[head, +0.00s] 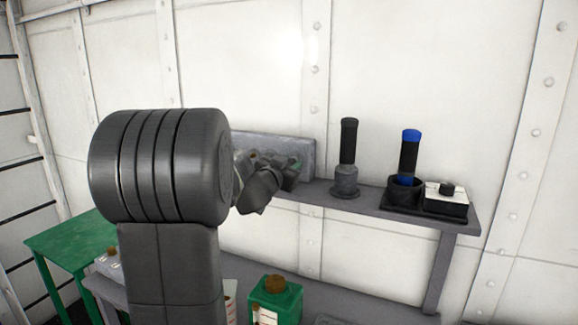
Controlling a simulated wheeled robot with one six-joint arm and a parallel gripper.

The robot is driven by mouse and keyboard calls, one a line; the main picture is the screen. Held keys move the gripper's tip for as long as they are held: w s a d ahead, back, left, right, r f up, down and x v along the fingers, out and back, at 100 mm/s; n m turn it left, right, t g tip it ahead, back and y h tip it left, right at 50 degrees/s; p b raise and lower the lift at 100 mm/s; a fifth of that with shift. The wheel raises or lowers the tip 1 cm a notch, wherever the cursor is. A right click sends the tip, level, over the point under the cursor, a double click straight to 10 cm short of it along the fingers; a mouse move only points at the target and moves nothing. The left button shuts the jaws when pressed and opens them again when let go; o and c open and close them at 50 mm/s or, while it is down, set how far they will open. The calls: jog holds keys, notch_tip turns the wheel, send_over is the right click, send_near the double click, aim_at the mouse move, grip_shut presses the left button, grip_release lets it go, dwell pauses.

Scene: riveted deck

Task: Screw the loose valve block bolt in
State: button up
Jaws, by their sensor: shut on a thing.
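The valve block (302,148) is a grey rectangular block at the back left of the grey bench, against the white wall. My gripper (290,174) is at its front face, near its right end. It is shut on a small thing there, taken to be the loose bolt. The bolt is hidden by the jaws and wrist, so its depth and tilt cannot be told. Small brownish and greenish details show on the block's face beside the gripper. My dark arm covers the left part of the block.
Right of the block stand a dark upright handle (348,143), a blue-and-black handle (409,152) in a black holder, and a white-topped box (446,200) with a black knob. Below are a green canister (277,303) with a brown cap and a green table (66,243).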

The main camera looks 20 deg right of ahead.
jog(key=shift+m, duration=0.4)
jog(key=o, duration=1)
jog(key=shift+a, duration=0.1)
jog(key=b+v, duration=0.1)
jog(key=v, duration=1.2)
jog(key=shift+s+a, duration=0.2)
jog(key=shift+s, duration=0.1)
jog(key=p+x, duration=0.1)
jog(key=x, duration=1.3)
jog(key=shift+a, duration=0.1)
